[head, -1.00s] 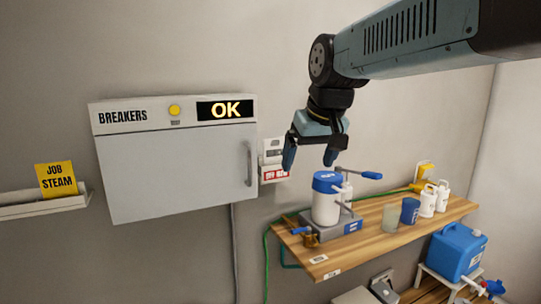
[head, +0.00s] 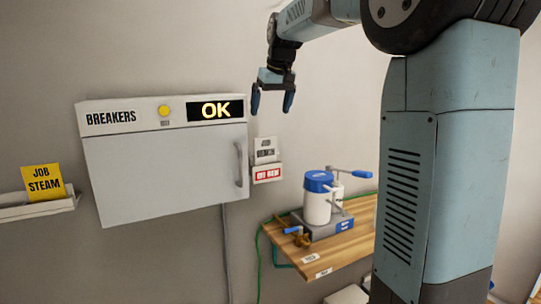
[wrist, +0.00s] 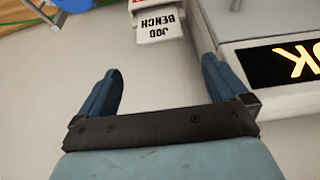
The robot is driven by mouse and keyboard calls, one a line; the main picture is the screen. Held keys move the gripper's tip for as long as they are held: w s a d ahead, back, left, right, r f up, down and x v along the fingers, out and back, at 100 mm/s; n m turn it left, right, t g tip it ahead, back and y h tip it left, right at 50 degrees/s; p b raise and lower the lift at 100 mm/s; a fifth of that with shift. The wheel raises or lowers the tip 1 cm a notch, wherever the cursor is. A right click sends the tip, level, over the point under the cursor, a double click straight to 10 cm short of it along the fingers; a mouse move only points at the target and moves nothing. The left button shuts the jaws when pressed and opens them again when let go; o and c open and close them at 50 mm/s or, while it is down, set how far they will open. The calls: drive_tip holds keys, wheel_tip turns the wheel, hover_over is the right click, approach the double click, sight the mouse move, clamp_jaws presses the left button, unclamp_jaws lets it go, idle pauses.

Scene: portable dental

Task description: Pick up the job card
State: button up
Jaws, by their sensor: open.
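A yellow card (head: 43,182) reading "JOB STEAM" stands in a white wall ledge at the far left of the head view. A pale card (head: 265,150) reading "JOB" sits in a small wall holder right of the breaker box. In the wrist view this pale card (wrist: 160,27) reads "JOB BENCH" upside down, beyond my fingers and between their lines. My gripper (head: 272,106) is open and empty, above the pale card in the head view and apart from it. Both fingers of my gripper (wrist: 162,80) show in the wrist view with bare wall between them.
The breaker box (head: 165,165) with its "OK" display (head: 215,110) is left of the holder, its handle (head: 241,163) close by. A wooden bench (head: 345,250) below carries a blue-lidded white canister (head: 318,200) with lever handles. The wall above the box is clear.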

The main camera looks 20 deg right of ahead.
sight(265, 141)
drive_tip(key=shift+s+x, duration=0.15)
drive_tip(key=shift+x, duration=3.05)
drive_tip(key=shift+s+x, duration=0.15)
drive_tip(key=shift+x, duration=3)
drive_tip(key=shift+f, duration=0.15)
drive_tip(key=shift+c, duration=0.2)
drive_tip(key=c, duration=0.8)
drive_tip(key=shift+c, duration=0.2)
